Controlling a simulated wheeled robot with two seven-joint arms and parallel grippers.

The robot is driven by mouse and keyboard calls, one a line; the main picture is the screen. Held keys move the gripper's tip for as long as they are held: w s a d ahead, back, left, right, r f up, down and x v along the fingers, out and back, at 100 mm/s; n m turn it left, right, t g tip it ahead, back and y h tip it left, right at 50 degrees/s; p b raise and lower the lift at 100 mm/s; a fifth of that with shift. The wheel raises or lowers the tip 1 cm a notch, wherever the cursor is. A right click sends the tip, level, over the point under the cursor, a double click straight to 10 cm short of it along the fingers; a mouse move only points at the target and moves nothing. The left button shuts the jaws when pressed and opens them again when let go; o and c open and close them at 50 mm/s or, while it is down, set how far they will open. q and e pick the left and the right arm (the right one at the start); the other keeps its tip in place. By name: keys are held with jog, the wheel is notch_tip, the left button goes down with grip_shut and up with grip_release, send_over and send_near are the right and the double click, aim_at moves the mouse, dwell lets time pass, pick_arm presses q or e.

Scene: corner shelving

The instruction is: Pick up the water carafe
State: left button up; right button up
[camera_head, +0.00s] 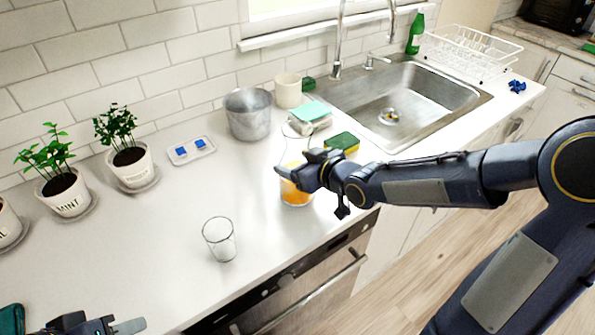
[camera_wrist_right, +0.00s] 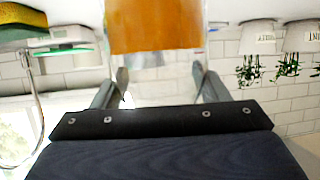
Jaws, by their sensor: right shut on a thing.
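The carafe (camera_head: 296,193) is a clear glass vessel with orange contents in its lower part. It stands upright near the counter's front edge, its upper part mostly hidden by my right gripper. In the right wrist view its orange part (camera_wrist_right: 155,27) fills the top of the picture. My right gripper (camera_head: 283,172) is shut on the upper part of the carafe, with its two fingers (camera_wrist_right: 161,78) on either side in the wrist view. My left gripper (camera_head: 122,326) shows only partly at the bottom left, away from the carafe; its opening is unclear.
An empty glass (camera_head: 219,240) stands left of the carafe. Behind are a metal pot (camera_head: 248,116), a white cup (camera_head: 288,91), a sponge (camera_head: 343,142) and a scale-like item (camera_head: 311,117). The sink (camera_head: 432,95) lies right, potted herbs (camera_head: 129,168) left.

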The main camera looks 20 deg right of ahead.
jog(key=c, duration=0.5)
jog(key=shift+r, duration=0.15)
jog(key=shift+c, duration=0.3)
jog(key=shift+r, duration=0.1)
jog(key=shift+r+p, duration=0.4)
jog(key=shift+r, duration=0.55)
jog(key=s+r+p, duration=0.1)
jog(key=r, duration=0.1)
jog(key=s+r+p, duration=0.2)
jog(key=r, duration=0.1)
jog(key=s+r+p, duration=0.2)
jog(key=shift+a+r, duration=0.25)
jog(key=shift+r, duration=0.05)
jog(key=p, duration=0.4)
send_near(295, 140)
jog(key=shift+s+a+r, duration=0.1)
jog(key=shift+s+a, duration=0.25)
jog(key=shift+a, duration=0.4)
jog(key=shift+s+a, duration=0.4)
jog(key=shift+a, duration=0.3)
jog(key=shift+s+a+r, duration=0.1)
jog(key=shift+s+a, duration=0.25)
jog(key=shift+a, duration=0.4)
